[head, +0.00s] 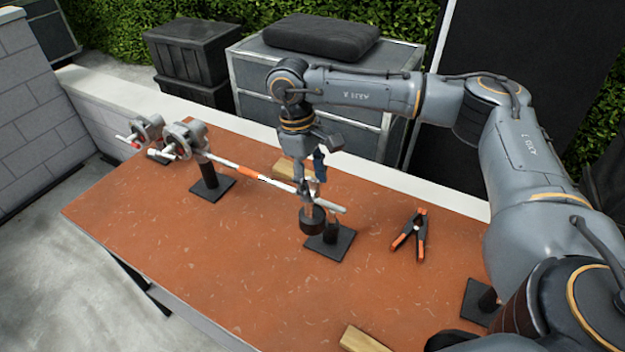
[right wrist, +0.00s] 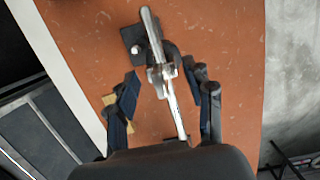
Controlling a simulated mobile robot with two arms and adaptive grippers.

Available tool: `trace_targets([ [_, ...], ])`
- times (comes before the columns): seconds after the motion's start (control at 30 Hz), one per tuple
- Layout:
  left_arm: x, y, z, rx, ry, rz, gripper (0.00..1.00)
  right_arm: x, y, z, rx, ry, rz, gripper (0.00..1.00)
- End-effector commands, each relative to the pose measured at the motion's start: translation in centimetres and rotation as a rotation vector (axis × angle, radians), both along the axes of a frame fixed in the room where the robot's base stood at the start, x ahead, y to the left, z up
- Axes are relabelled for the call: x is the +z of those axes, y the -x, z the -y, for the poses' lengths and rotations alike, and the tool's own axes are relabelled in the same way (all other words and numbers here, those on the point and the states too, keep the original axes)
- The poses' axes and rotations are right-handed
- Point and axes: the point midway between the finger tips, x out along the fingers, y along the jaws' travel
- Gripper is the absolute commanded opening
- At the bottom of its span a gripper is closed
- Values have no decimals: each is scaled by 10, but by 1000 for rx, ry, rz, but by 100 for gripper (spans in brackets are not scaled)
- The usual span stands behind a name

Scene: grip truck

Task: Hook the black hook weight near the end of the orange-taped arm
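In the right wrist view, a metal hook piece (right wrist: 163,78) crosses the arm (right wrist: 172,105), with the dark weight (right wrist: 172,52) partly hidden beneath. My right gripper (head: 311,172) is just above this spot. In its wrist view the gripper (right wrist: 165,92) has its fingers spread, apart from the hook on both sides. My left gripper is out of view.
The orange-brown table (head: 150,235) holds a second grip head (head: 148,130), an orange-tipped clamp (head: 410,235), a wooden block (head: 362,340) and a black base plate (head: 330,242) beside the weight. Another wooden block (head: 288,170) is behind the arm. The front left is clear.

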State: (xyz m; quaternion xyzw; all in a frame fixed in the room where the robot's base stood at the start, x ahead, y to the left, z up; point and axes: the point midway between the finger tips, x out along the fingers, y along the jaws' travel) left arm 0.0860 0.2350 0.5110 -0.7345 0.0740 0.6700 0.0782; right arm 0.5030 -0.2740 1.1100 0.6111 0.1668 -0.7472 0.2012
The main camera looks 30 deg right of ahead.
Motion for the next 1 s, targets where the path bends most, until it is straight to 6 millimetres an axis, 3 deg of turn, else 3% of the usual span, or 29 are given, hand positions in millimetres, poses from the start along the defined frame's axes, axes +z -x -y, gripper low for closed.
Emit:
trace_targets([
  [0.3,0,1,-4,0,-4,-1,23,-1,1,0,0,2,-3,63],
  [0.43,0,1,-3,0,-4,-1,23,8,-2,-1,0,0,0,63],
  [0.8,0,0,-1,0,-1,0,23,81,-15,-9,0,-2,3,63],
  [1.0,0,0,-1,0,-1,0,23,109,-20,-11,0,0,2,63],
])
